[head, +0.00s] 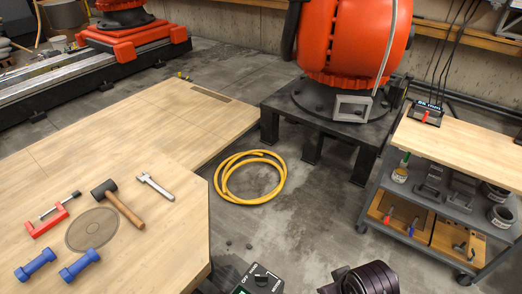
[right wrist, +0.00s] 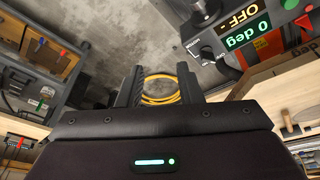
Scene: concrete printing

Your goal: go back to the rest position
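My right gripper (right wrist: 160,82) shows in the right wrist view. Its two dark fingers are apart, with bare floor and the yellow hose (right wrist: 160,92) visible far beyond the gap. Nothing is between the fingers. In the head view, a dark ribbed part at the bottom edge looks like my right arm, and no fingers show there. My left gripper is in neither view. A control box (head: 258,279) with a knob stands at the bottom of the head view. In the right wrist view the control box (right wrist: 240,40) is at upper right, its display reading "OFF" and "0 deg".
A wooden table (head: 120,130) holds a mallet (head: 118,203), a red clamp (head: 52,215), a wrench (head: 156,186) and blue dumbbell-like pieces (head: 80,264). A grey cart (head: 420,205) stands at right, an orange robot base (head: 345,45) behind.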

